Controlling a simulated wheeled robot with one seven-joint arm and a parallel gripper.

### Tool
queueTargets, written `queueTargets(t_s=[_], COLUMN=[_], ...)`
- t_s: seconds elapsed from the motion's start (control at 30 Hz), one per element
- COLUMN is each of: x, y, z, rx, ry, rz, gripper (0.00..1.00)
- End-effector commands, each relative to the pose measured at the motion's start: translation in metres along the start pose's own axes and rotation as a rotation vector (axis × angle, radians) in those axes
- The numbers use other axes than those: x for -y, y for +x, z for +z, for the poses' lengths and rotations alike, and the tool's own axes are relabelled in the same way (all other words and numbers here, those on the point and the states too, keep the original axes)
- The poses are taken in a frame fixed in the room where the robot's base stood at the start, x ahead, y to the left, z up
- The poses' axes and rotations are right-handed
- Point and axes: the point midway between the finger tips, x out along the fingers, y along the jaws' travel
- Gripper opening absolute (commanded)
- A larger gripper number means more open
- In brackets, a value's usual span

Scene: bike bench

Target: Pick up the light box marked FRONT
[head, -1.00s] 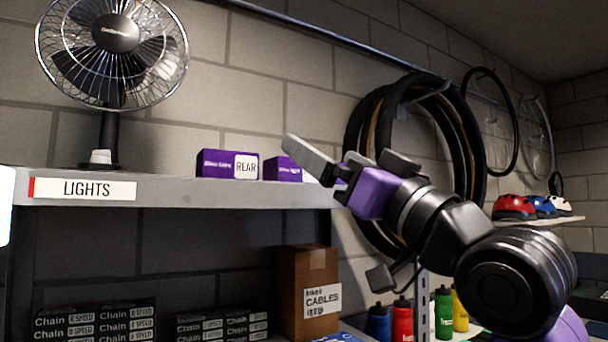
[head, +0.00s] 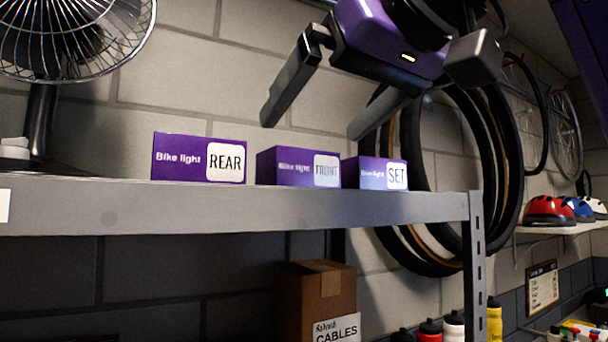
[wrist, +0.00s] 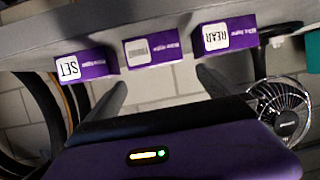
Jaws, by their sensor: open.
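The purple light box marked FRONT (head: 298,167) stands on the grey shelf (head: 270,208), between the box marked REAR (head: 198,159) and the box marked SET (head: 382,173). Its white label is partly washed out by glare. In the wrist view the FRONT box (wrist: 152,50) appears upside down in the middle, ahead of the gap between my fingers. My gripper (head: 312,128) is open and empty. Its fingers point down in the head view, above and apart from the boxes. The wrist view shows both fingers (wrist: 163,88) spread.
A fan (head: 42,110) stands on the shelf at the left. Black tyres (head: 410,150) hang on the wall at the right. A cardboard box marked CABLES (head: 300,300) sits below the shelf. Helmets (head: 548,210) rest on a farther shelf at the right.

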Motion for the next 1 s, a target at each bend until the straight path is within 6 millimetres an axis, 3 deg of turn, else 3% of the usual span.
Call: queueTargets(t_s=[0.17, 0.73, 1.0], x=[-0.004, -0.005, -0.005], y=[0.006, 0.072, 0.078], z=[0.008, 0.01, 0.012], rx=[0.037, 0.033, 0.031], ry=[0.026, 0.027, 0.025], rz=[0.017, 0.017, 0.016], gripper=[1.0, 1.0, 1.0])
